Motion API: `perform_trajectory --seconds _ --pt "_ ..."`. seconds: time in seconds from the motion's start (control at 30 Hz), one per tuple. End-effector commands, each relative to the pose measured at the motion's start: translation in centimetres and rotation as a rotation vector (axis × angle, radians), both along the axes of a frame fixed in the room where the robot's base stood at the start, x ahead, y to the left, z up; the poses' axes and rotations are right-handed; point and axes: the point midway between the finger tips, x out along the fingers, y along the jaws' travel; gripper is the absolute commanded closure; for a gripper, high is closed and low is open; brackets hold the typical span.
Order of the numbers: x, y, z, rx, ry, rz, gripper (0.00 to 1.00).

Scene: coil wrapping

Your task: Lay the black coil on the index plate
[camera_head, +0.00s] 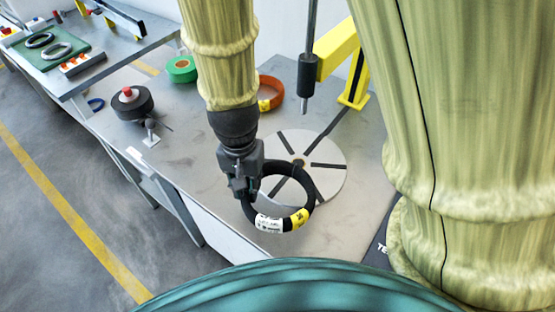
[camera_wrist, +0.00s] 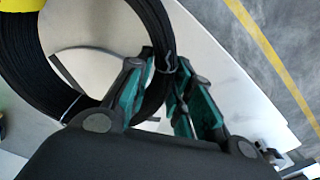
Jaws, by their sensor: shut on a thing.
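The black coil (camera_head: 309,207) has a white label and a yellow label on its near side. My gripper (camera_head: 243,191) is shut on the coil's left side and holds it over the near part of the index plate. In the wrist view, my gripper's green-padded fingers (camera_wrist: 162,90) pinch the rim of the black coil (camera_wrist: 88,105). The index plate (camera_head: 330,160) is a round grey disc with dark radial slots on the table. The coil and gripper hide part of it. The height of the coil above the plate is hard to tell.
An orange coil (camera_head: 270,93) lies behind the plate, beside a yellow stand (camera_head: 343,60) and a hanging rod (camera_head: 308,75). A green roll (camera_head: 181,68) and a black spool (camera_head: 132,103) stand to the left. A second table (camera_head: 110,50) holds more coils at the far left.

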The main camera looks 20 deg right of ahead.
Motion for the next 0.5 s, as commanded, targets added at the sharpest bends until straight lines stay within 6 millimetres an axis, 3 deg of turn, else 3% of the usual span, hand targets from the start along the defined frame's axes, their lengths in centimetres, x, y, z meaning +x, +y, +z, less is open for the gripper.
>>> perform_trajectory --seconds 0.5 --pt "5.7 -5.7 -0.6 0.001 0.001 -0.003 1.0"
